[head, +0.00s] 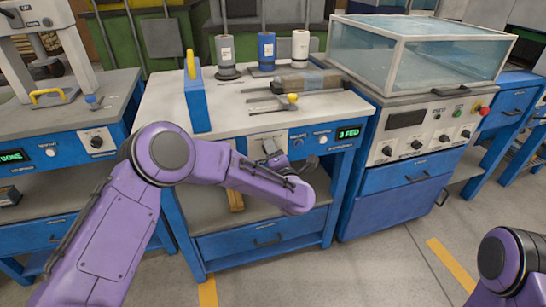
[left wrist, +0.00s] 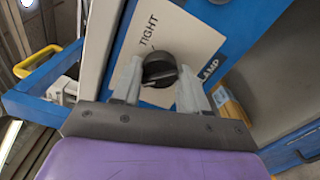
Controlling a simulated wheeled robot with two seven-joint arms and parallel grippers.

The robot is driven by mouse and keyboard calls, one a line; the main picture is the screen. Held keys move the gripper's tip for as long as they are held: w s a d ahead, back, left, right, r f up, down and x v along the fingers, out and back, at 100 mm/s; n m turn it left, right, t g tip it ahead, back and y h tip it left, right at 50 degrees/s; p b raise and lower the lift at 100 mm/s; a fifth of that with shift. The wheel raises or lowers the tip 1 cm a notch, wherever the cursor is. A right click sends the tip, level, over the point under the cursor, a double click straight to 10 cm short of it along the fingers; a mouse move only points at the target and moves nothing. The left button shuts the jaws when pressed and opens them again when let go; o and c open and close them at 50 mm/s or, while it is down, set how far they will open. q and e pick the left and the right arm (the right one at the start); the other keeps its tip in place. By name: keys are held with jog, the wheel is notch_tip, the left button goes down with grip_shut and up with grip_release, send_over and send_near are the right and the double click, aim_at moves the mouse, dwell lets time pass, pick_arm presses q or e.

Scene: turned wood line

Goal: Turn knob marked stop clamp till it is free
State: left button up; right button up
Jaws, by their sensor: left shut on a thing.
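The stop clamp knob, a black round knob (left wrist: 159,68), sits on a pale label plate (left wrist: 185,38) in the left wrist view. In the head view my left gripper (head: 272,152) is at the front panel of the middle bench (head: 165,105); my arm and gripper mostly hide the knob there. Of my right arm only a purple part shows at the lower right; its gripper is out of view.
A green display (head: 348,133) reads "3 FED". On the bench top stand a blue block with a yellow bar (head: 196,100), several bottles and a yellow-knobbed stop (head: 292,98). A clear-covered machine (head: 420,55) with knobs and a red button stands at the right.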

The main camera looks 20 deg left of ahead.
pick_arm(q)
jog(key=shift+n, duration=0.3)
dwell(0.4)
jog(key=o, duration=1.1)
jog(key=shift+c, duration=0.2)
jog(key=v, duration=1)
jog(key=shift+d, duration=0.2)
jog(key=shift+s, duration=0.1)
